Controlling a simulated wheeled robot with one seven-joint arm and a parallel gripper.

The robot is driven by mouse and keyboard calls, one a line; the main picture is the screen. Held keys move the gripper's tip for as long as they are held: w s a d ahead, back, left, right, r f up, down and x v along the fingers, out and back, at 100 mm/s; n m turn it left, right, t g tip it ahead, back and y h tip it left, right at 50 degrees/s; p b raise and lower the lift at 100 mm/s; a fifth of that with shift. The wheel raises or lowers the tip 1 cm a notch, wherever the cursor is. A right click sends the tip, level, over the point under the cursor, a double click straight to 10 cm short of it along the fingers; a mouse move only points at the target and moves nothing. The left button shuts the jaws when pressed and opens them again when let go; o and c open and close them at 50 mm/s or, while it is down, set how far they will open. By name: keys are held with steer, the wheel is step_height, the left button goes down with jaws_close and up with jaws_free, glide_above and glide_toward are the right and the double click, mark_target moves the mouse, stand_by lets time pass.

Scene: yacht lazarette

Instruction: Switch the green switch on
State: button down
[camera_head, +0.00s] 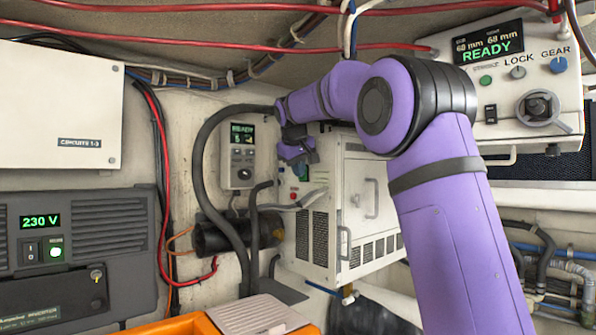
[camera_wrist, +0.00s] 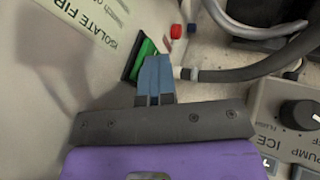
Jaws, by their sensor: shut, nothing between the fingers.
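The green switch (camera_wrist: 141,60) is a green rocker in a black frame on a pale panel in the wrist view. In the head view a bit of green (camera_head: 303,172) shows on the left face of the white cabinet, mostly covered by my gripper (camera_head: 304,158). In the wrist view my gripper's blue-grey fingers (camera_wrist: 155,70) are shut together and empty. Their tips are right beside the switch and overlap its right edge; I cannot tell whether they touch it. The rocker's exact tilt is partly hidden.
A pump panel (camera_wrist: 290,115) is at right. The white cabinet (camera_head: 355,200) and a thick black hose (camera_head: 200,150) flank my arm.

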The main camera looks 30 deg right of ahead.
steer(key=v, duration=0.7)
steer(key=shift+r, duration=0.2)
steer(key=shift+s+a, duration=0.1)
steer(key=shift+a, duration=0.05)
steer(key=shift+s+a+r, duration=0.4)
steer(key=shift+s+a, duration=0.25)
steer(key=x, duration=1)
